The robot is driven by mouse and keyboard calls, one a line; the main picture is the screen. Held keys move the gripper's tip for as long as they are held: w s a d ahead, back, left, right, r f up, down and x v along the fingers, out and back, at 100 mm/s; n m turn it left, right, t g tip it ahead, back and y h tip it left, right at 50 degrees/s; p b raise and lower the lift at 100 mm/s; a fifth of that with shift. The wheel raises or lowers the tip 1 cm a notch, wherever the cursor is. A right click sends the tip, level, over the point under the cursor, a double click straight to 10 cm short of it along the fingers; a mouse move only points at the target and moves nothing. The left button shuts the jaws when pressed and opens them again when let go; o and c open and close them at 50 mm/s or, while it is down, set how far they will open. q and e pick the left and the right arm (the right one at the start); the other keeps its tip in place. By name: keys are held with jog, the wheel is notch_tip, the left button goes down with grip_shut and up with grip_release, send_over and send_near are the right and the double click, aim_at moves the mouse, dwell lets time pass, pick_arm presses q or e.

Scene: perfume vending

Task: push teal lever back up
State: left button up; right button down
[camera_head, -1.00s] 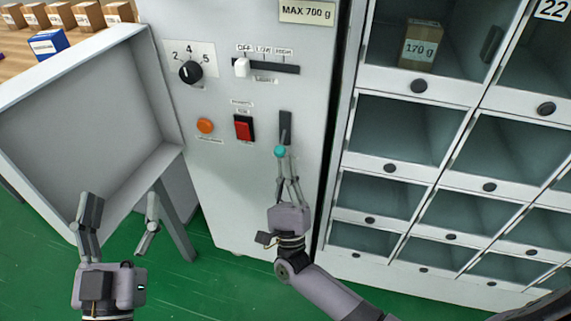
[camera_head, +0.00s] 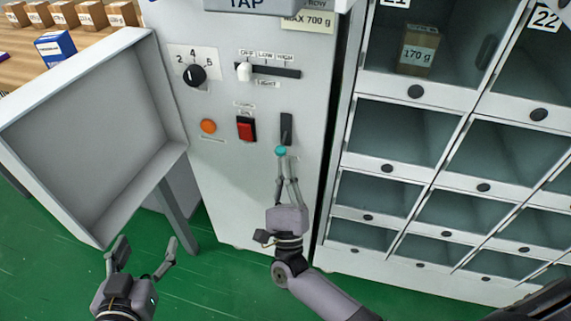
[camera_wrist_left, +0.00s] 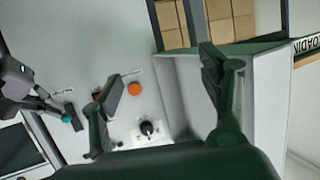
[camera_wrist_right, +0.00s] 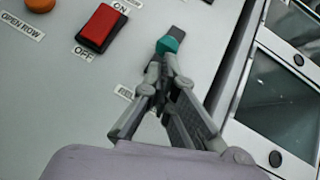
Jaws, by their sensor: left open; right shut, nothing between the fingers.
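The teal lever (camera_head: 280,151) sticks out from a dark vertical slot (camera_head: 286,124) on the grey machine's front panel. Its teal knob is at the low end of the slot. In the right wrist view the teal knob (camera_wrist_right: 167,45) sits right at my fingertips. My right gripper (camera_head: 281,162) is shut and empty, just below the knob, its tips close to or touching it; I cannot tell which. My left gripper (camera_head: 147,256) is open and empty, low at the left, away from the lever. The lever also shows in the left wrist view (camera_wrist_left: 68,116).
The panel also has a red switch (camera_head: 246,129), an orange button (camera_head: 208,126), a black dial (camera_head: 194,75) and a white slider (camera_head: 244,71). A grey open tray (camera_head: 90,130) stands at the left. Compartments with round knobs (camera_head: 415,91) fill the right side.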

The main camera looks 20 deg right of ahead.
aim_at(283, 153)
pick_arm(q)
jog(key=shift+s+a+f+g+y+p, duration=0.7)
jog(key=shift+s+a+f+g+p, duration=0.8)
jog(key=shift+s+f+g, duration=1.75)
jog(key=shift+s+a+f+g+y+p, duration=0.7)
jog(key=shift+s+a+f+g+p, duration=1.05)
jog(key=shift+s, duration=2.85)
pick_arm(e)
jog(key=r+m+g+p, duration=0.1)
jog(key=g, duration=0.1)
jog(key=s+a+r+m+g+p, duration=0.1)
jog(key=g+p, duration=0.1)
jog(key=s+r+m+g+p, duration=0.1)
jog(key=r+g+p, duration=0.1)
jog(key=shift+a+g, duration=0.15)
jog(key=shift+g, duration=0.15)
pick_arm(q)
jog(key=s+f+g, duration=0.1)
jog(key=s+f, duration=0.1)
jog(key=f, duration=0.9)
jog(key=s+f+g+p, duration=0.1)
jog(key=s+f, duration=0.1)
jog(key=f, duration=0.9)
jog(key=shift+d+f+p, duration=0.25)
jog(key=shift+f+p, duration=0.05)
jog(key=shift+f, duration=0.1)
pick_arm(e)
jog(key=shift+s+a+r, duration=0.1)
jog(key=shift+r, duration=0.3)
